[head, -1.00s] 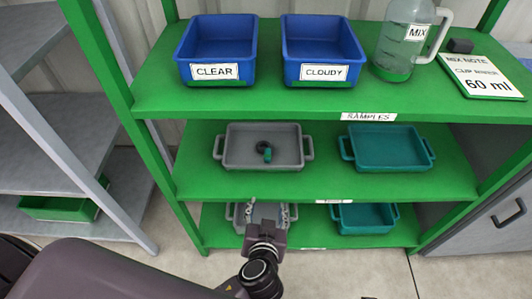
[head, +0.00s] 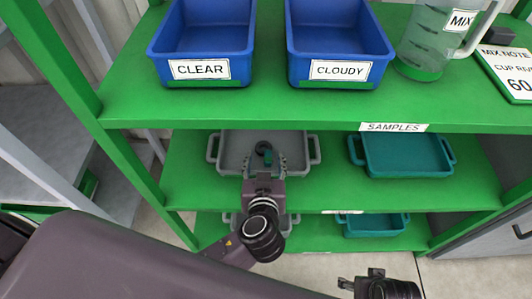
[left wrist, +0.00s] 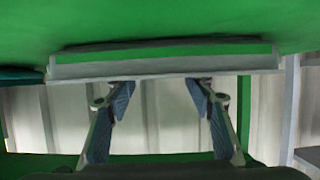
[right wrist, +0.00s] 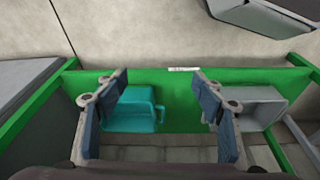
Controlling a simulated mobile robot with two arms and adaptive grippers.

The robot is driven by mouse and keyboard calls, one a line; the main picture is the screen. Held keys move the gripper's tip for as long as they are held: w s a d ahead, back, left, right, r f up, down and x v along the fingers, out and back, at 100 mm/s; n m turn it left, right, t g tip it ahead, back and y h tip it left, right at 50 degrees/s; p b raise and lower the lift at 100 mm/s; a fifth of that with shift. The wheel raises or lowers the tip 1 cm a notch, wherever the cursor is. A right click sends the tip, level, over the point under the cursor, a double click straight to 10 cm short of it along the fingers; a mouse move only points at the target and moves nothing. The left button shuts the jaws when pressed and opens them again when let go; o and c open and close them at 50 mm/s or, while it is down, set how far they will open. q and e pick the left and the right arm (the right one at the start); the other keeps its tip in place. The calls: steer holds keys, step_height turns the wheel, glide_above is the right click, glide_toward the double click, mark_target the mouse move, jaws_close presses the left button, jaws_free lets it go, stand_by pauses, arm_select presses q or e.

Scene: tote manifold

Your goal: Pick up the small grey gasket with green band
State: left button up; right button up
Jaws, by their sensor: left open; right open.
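The small gasket (head: 264,149), a dark ring with a green band, lies in the grey tote (head: 229,155) on the middle shelf. My left gripper (head: 265,162) is open at the tote's front side, its fingers pointing toward the gasket. In the head view the fingertips appear just in front of the ring; whether they touch it cannot be told. The left wrist view shows the open fingers (left wrist: 160,90), but I cannot make out the gasket there. My right gripper (head: 361,282) is open and empty, low in front of the shelves; it also shows in the right wrist view (right wrist: 160,85).
A teal tote (head: 400,172) stands right of the grey one. The green top shelf (head: 270,112) overhangs, carrying blue CLEAR (head: 200,70) and CLOUDY (head: 340,70) bins, a MIX jug (head: 425,50) and a note (head: 510,75). Green posts flank the shelves. More totes stand below.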

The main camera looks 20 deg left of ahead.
mark_target(265, 156)
arm_select(q)
steer(key=shift+x, duration=1.3)
steer(key=c, duration=1)
arm_select(e)
steer(key=shift+r, duration=0.5)
arm_select(q)
steer(key=shift+r, duration=0.65)
step_height(265, 156, up, 7)
steer(key=shift+r+p, duration=0.25)
steer(key=shift+p, duration=0.9)
steer(key=shift+r, duration=0.6)
arm_select(e)
step_height(265, 156, down, 9)
steer(key=s, duration=0.2)
steer(key=shift+g, duration=0.3)
